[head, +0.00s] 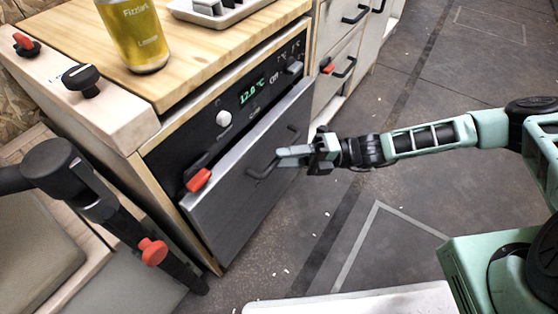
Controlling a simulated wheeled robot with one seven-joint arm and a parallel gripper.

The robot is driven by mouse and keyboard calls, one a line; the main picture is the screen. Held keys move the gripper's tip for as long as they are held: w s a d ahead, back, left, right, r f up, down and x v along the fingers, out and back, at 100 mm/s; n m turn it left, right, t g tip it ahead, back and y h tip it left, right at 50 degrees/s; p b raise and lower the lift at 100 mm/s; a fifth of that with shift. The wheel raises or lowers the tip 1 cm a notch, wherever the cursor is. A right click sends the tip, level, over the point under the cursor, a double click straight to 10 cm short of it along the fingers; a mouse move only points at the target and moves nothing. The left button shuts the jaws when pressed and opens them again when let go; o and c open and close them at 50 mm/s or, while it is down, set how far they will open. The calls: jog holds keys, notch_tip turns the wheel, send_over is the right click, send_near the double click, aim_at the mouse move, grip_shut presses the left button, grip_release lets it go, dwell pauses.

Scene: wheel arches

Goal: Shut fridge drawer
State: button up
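The fridge drawer (240,205) is a dark grey front under a black control panel in the wooden counter. Its front stands a little out from the panel, with a dark gap along its top edge. A black bar handle (262,171) runs across the front. Whether the fingers touch or close around the handle cannot be told. The drawer's inside is hidden.
The control panel (235,108) has a lit green display, a white knob and a red latch (198,180) at the lower left. A yellow can (135,35) and a white tray (220,10) stand on the wooden top. A black pole (105,215) stands left.

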aim_at(267, 151)
jog(key=shift+s+a+r, duration=0.15)
jog(key=shift+a, duration=0.85)
grip_shut()
jog(key=shift+w+a+p, duration=0.65)
jog(key=shift+w+a, duration=0.5)
jog(key=shift+a, duration=0.25)
jog(key=shift+w+a, duration=0.15)
jog(key=shift+w, duration=0.1)
grip_release()
jog(key=shift+a, duration=0.1)
